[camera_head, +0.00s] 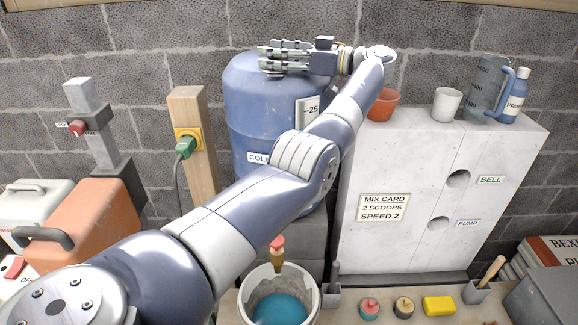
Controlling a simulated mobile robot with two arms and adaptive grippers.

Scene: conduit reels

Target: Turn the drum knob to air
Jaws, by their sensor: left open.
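The blue drum (262,110) stands against the block wall, with a "COLD" label partly cut off by my arm and a "-25" scale plate on its right. My left gripper (285,57) is over the drum's top, fingers pointing left, open. It hides part of the drum's top, and I see no knob there; whether it touches the drum I cannot tell. A red-handled brass tap (277,250) shows below my arm, above a white bucket (243,300) with blue liquid. My right gripper is out of view.
A red knob (77,128) is on a grey post at left, near a green plug (186,147) on a wooden post. A white cabinet (410,170) at right carries cups, a jug and a bottle. Several small items, including a yellow sponge (438,306), lie at the front.

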